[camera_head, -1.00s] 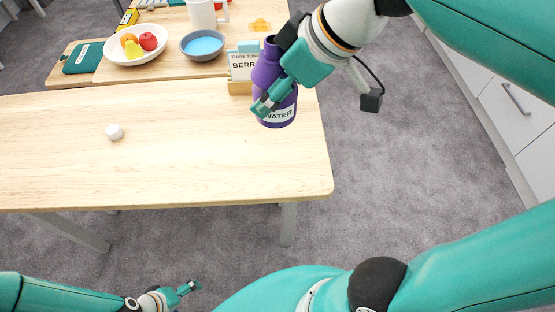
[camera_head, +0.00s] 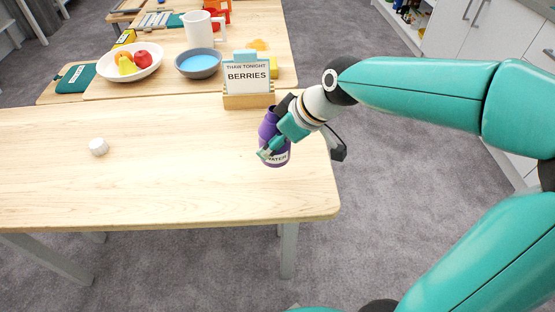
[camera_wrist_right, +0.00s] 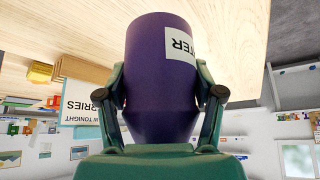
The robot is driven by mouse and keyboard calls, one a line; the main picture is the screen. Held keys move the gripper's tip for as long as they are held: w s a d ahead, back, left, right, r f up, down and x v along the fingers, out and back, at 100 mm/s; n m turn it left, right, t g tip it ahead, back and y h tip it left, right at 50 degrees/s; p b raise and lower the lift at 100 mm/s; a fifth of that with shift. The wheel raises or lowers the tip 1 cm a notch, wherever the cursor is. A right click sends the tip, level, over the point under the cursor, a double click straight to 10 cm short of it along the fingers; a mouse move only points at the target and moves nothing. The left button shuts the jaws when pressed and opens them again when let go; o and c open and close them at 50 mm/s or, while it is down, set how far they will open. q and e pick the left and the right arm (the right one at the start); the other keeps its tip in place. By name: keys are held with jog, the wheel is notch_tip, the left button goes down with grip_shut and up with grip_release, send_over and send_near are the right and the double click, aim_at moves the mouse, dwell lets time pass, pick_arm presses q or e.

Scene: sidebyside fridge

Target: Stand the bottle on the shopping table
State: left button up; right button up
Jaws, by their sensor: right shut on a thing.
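The purple bottle (camera_head: 267,131) with a white WATER label is near the right end of the light wooden table (camera_head: 170,180). My right gripper (camera_head: 276,144) is shut around it, reaching in from the right. The bottle looks close to upright, with its base at or just above the tabletop; I cannot tell whether it touches. In the right wrist view the bottle (camera_wrist_right: 160,85) sits between both fingers (camera_wrist_right: 162,105), with the pale tabletop beyond its base. My left gripper is out of view.
A THAW TONIGHT BERRIES card (camera_head: 247,77) in a wooden holder (camera_head: 248,101) stands just behind the bottle. A small white round object (camera_head: 98,146) lies at the left. A fruit bowl (camera_head: 104,69) and blue-filled bowl (camera_head: 198,64) are farther back. The table's middle is clear.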

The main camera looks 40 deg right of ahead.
aim_at(289, 148)
jog(key=shift+f+b, duration=0.45)
jog(key=shift+f, duration=2.45)
jog(key=shift+f, duration=0.15)
jog(key=o, duration=1.4)
jog(key=shift+o, duration=0.2)
jog(key=shift+r, duration=0.25)
jog(key=shift+s+d+r, duration=0.1)
jog(key=shift+s+r, duration=0.05)
jog(key=shift+r, duration=0.15)
jog(key=p+v, duration=0.1)
jog(key=v, duration=1)
jog(key=shift+s+r, duration=0.1)
